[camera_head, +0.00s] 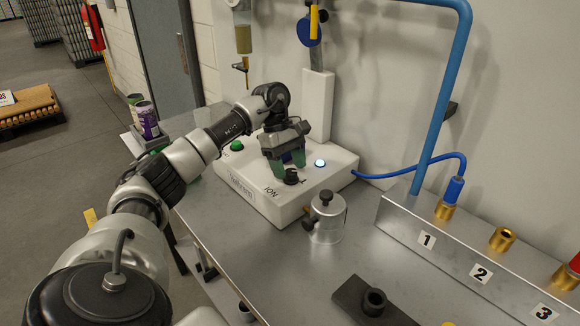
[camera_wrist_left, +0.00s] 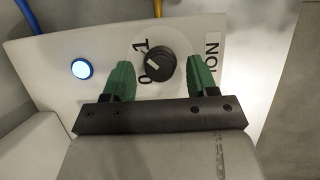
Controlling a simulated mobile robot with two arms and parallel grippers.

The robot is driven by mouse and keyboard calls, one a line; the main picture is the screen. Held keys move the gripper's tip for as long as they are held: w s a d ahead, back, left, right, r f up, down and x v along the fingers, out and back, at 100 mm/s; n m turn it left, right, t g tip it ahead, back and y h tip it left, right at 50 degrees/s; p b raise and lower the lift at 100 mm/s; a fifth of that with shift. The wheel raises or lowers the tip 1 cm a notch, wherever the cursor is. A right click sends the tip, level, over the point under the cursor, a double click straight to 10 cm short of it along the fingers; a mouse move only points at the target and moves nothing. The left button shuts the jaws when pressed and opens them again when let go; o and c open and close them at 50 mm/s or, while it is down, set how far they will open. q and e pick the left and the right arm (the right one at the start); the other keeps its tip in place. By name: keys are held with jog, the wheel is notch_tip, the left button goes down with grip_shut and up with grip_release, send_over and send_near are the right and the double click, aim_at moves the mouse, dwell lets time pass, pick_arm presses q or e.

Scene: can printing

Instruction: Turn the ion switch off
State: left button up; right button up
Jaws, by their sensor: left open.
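The ion switch (camera_head: 291,176) is a black round knob on the top of a white box (camera_head: 244,187) marked ION. In the left wrist view the knob (camera_wrist_left: 160,66) has a white mark, with the labels 0 and 1 beside it. I cannot tell surely which label the mark points at. My right gripper is not in view.
A lit blue-white button (camera_head: 320,163) and a green button (camera_head: 237,145) are on the box. A metal rack with numbered brass sockets (camera_head: 455,262) is at the right. The tabletop between is partly clear.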

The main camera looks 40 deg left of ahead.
pick_arm(q)
jog(key=shift+d+f, duration=0.2)
jog(key=shift+f, duration=0.25)
jog(key=c, duration=0.9)
